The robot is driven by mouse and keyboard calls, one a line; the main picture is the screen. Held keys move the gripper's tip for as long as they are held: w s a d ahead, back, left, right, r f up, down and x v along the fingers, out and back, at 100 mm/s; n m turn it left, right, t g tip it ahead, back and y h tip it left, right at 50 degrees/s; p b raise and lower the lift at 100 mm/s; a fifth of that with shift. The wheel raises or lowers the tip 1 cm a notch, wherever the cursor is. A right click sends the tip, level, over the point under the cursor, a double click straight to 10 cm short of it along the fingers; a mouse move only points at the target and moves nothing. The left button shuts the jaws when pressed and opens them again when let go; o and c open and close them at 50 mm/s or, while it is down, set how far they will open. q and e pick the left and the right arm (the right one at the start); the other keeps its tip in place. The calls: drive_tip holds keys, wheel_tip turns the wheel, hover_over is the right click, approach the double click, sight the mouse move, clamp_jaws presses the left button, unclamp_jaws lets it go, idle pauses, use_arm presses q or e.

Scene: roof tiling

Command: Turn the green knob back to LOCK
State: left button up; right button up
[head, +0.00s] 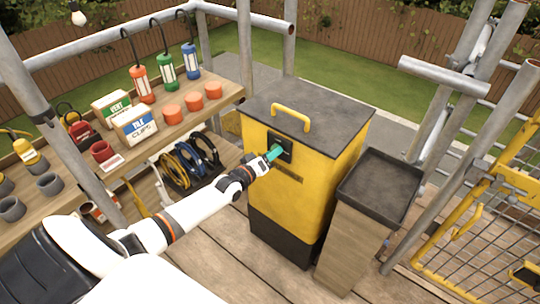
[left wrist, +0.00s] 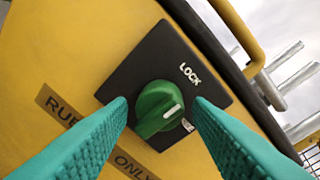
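The green knob (left wrist: 158,108) sits on a black plate (left wrist: 150,60) on the front of the yellow bin. Its white mark points to the lower right, toward a white label mostly hidden by the right finger. The word LOCK is printed above and right of the knob. My left gripper (left wrist: 160,102) is open, with one teal finger on each side of the knob; I cannot tell whether they touch it. In the head view my left gripper (head: 273,153) reaches the black plate (head: 287,146) and hides the knob. My right gripper is not in view.
The yellow bin (head: 318,185) has a dark lid with a yellow handle (head: 291,112). A wooden stand with a black tray (head: 380,187) is on its right. A shelf (head: 165,128) with lanterns, boxes and cups is on the left. Scaffold poles and a yellow mesh gate (head: 490,205) stand right.

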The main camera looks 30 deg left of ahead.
use_arm(q)
drive_tip(key=shift+o, duration=0.4)
drive_tip(key=s+a+r+p, duration=0.1)
drive_tip(key=s, duration=1.1)
drive_tip(key=shift+r, duration=0.15)
drive_tip(key=s+d+f+m+g+y, duration=0.15)
drive_tip(key=s+f+g, duration=0.4)
drive_tip(key=f, duration=0.85)
drive_tip(key=s+d+f+m+g, duration=0.1)
drive_tip(key=s+f+m+g, duration=0.15)
drive_tip(key=s+f, duration=0.9)
drive_tip(key=s+d+f+m+g, duration=0.3)
drive_tip(key=s+d+f, duration=0.3)
drive_tip(key=s, duration=0.5)
drive_tip(key=s+d+f+m+g, duration=0.3)
drive_tip(key=s+d+f, duration=0.3)
drive_tip(key=s+f, duration=0.5)
drive_tip(key=shift+s+d+f+m+g, duration=0.2)
drive_tip(key=shift+s+m+g, duration=0.3)
drive_tip(key=shift+g, duration=0.4)
drive_tip(key=shift+s, duration=0.1)
